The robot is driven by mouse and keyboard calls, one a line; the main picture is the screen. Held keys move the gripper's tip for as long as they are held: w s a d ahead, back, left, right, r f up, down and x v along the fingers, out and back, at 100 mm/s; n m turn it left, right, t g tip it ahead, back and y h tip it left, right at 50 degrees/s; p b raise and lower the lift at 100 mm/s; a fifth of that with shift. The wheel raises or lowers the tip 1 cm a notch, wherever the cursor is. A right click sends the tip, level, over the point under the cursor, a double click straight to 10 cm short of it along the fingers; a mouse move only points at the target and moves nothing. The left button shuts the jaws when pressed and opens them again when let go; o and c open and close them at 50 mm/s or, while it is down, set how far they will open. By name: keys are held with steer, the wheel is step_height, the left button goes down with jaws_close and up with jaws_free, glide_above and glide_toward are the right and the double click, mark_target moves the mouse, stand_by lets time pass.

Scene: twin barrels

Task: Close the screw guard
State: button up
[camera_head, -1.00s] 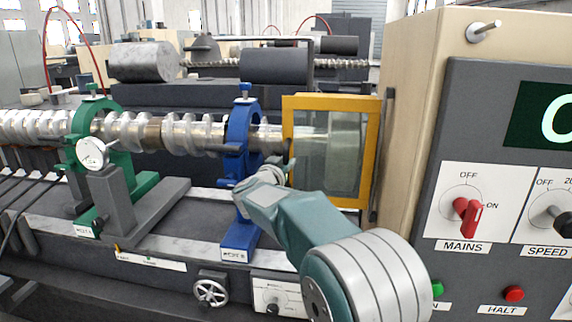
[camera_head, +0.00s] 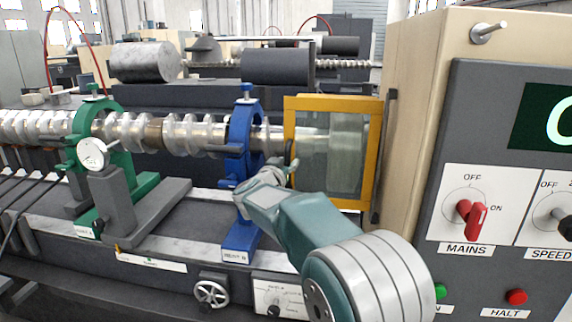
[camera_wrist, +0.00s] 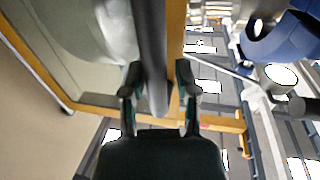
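The screw guard (camera_head: 376,150) is a yellow frame with clear panes, standing upright beside the beige cabinet and around the right end of the steel screw (camera_head: 205,136). In the wrist view, its yellow frame (camera_wrist: 175,30) and a dark handle bar (camera_wrist: 150,50) run close to the camera. My gripper (camera_head: 290,168) is at the left edge of the guard. In the wrist view, my gripper (camera_wrist: 158,75) has its two fingers apart, one on each side of the bar. A gap shows on the right; contact on the left is unclear.
A blue steady rest (camera_head: 236,150) stands just left of my gripper, and a green one (camera_head: 110,150) farther left. The control panel (camera_head: 480,120) with a red mains switch (camera_head: 472,218) is on the right. A handwheel (camera_head: 211,293) is at the front.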

steer(key=v, duration=1.2)
steer(key=shift+w, duration=0.15)
